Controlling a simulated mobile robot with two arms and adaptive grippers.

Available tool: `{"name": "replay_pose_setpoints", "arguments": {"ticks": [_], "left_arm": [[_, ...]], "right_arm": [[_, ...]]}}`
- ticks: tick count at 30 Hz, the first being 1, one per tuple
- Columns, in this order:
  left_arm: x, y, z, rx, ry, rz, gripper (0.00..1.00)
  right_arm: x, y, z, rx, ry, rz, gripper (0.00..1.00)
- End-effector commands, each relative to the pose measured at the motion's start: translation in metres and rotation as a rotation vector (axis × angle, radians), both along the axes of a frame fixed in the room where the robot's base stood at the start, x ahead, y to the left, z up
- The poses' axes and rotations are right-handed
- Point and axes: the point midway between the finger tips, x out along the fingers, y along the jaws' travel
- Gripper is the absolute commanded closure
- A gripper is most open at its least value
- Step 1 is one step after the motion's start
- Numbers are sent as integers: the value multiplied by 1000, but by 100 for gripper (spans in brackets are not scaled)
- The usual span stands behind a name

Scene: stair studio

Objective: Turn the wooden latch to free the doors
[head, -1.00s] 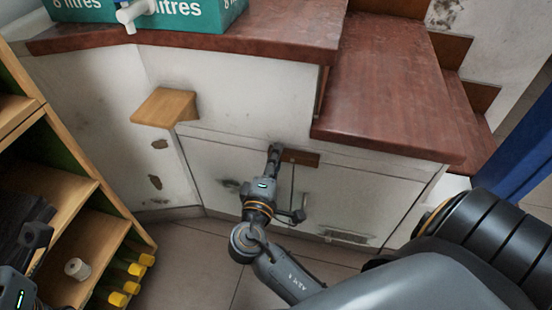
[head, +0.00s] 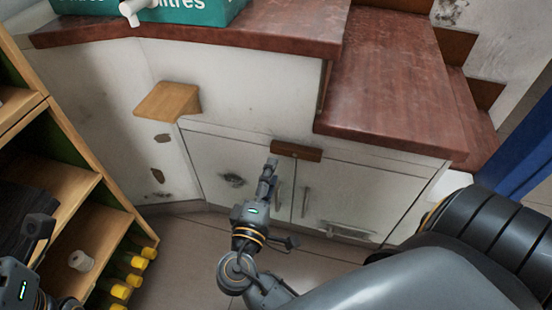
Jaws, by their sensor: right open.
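The wooden latch (head: 297,151) is a short brown bar at the top of the white cupboard doors. It lies nearly level, tilted slightly down to the right, across the seam between the left door (head: 222,165) and the right door (head: 350,195). Both doors are shut. My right gripper (head: 281,203) is open and empty in front of the doors, its fingers spread wide. Its upper finger points up just below and left of the latch's left end, seemingly apart from it. My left gripper (head: 54,265) is at the lower left edge, partly cut off, its fingers spread and empty.
Reddish-brown stair treads (head: 400,85) overhang the cupboard. A small wooden ledge (head: 167,100) juts from the wall at left. A wooden shelf unit (head: 75,205) with yellow-capped bottles and a white roll (head: 81,260) stands at left. A green box (head: 190,10) sits on top.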

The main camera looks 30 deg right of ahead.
Motion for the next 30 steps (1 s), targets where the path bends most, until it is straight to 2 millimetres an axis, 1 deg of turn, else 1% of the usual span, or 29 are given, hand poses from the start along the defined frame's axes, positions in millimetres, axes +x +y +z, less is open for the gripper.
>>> {"name": "replay_pose_setpoints", "arguments": {"ticks": [1,3,6,9,13,27,30], "left_arm": [[0,0,0,0,1,0,60],[0,0,0,0,1,0,60],[0,0,0,0,1,0,60],[0,0,0,0,1,0,60],[0,0,0,0,1,0,60],[0,0,0,0,1,-1,60],[0,0,0,0,4,-1,60]], "right_arm": [[-7,9,-1,1,3,1,51],[-15,18,0,2,1,1,51],[-24,28,-1,2,1,1,51],[-29,34,0,0,1,0,51],[-32,37,0,0,0,0,51],[-31,36,0,1,-1,1,51],[-25,39,-1,22,0,34,51]]}}
